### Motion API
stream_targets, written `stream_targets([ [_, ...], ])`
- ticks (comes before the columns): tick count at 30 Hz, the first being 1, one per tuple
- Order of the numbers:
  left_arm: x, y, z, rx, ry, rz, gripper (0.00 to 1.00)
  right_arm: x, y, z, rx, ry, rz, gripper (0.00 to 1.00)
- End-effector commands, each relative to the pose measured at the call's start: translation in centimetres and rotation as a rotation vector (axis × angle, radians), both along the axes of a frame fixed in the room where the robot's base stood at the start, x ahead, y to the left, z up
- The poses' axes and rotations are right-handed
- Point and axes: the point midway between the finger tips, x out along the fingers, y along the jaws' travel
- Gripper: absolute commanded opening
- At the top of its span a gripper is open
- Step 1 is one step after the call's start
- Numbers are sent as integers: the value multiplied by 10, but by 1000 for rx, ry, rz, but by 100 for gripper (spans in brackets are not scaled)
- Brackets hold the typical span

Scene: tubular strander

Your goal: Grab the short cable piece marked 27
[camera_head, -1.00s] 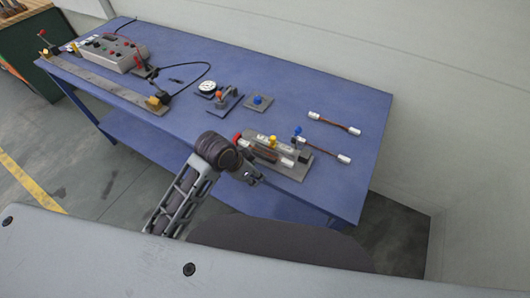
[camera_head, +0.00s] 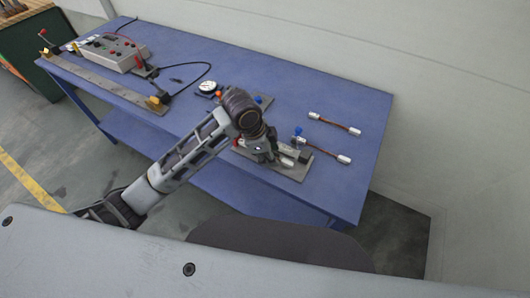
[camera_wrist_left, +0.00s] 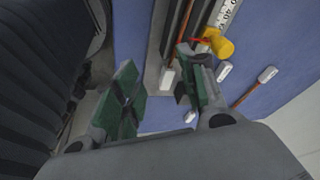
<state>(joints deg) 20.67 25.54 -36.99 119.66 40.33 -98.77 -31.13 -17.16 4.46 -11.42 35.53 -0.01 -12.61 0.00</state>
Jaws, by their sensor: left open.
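Short copper-brown cable pieces with white ends lie on the blue table; I cannot read the number 27 on any of them. One piece (camera_head: 334,124) lies at the table's right, and another (camera_head: 322,149) lies nearer. My left gripper (camera_head: 270,156) is over the grey fixture (camera_head: 297,174) at the front right of the table and partly hides it. In the left wrist view my left gripper (camera_wrist_left: 157,82) is open, with green pads and nothing between them. A white-ended cable (camera_wrist_left: 168,78) in the fixture shows just beyond its fingertips. My right gripper is not in view.
The fixture has a yellow knob (camera_wrist_left: 218,44) and a white scale (camera_wrist_left: 229,14) close to the right finger. A dial gauge (camera_head: 207,87), a grey instrument box (camera_head: 112,52) and a long metal rail (camera_head: 105,83) stand farther left.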

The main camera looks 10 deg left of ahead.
Motion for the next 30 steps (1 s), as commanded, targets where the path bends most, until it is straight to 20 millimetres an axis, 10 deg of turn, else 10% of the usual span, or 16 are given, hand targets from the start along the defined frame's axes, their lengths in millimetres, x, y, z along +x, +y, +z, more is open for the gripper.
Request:
stream_targets([
  [30,61,63,64,262,50,-408,41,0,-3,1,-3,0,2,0],
])
